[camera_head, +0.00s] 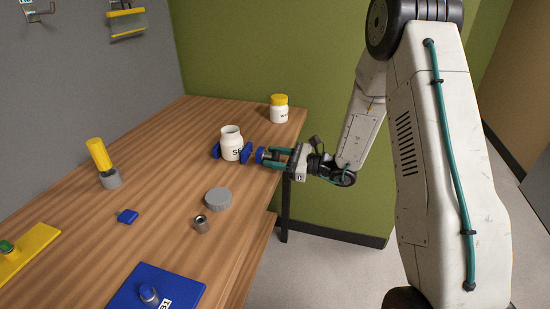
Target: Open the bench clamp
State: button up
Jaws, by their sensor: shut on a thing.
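The bench clamp (216,151) is blue and stands near the right edge of the wooden bench. Its two blue jaws sit on either side of an open white jar (231,147) with dark lettering. A blue knob (259,155) sticks out from the clamp's right side. My gripper (268,157), with teal fingers, reaches in from the right and is shut on this knob. The fingers partly hide the knob. From this view I cannot tell whether the jaws press on the jar.
A white jar with a yellow lid (279,109) stands behind. In front lie a grey round lid (218,199) and a small metal cylinder (201,224). A yellow-handled tool (99,155), a blue piece (128,216), a yellow plate (32,248) and a blue plate (132,288) are further left.

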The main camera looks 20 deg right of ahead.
jog(key=o, duration=1)
jog(key=shift+f, duration=0.1)
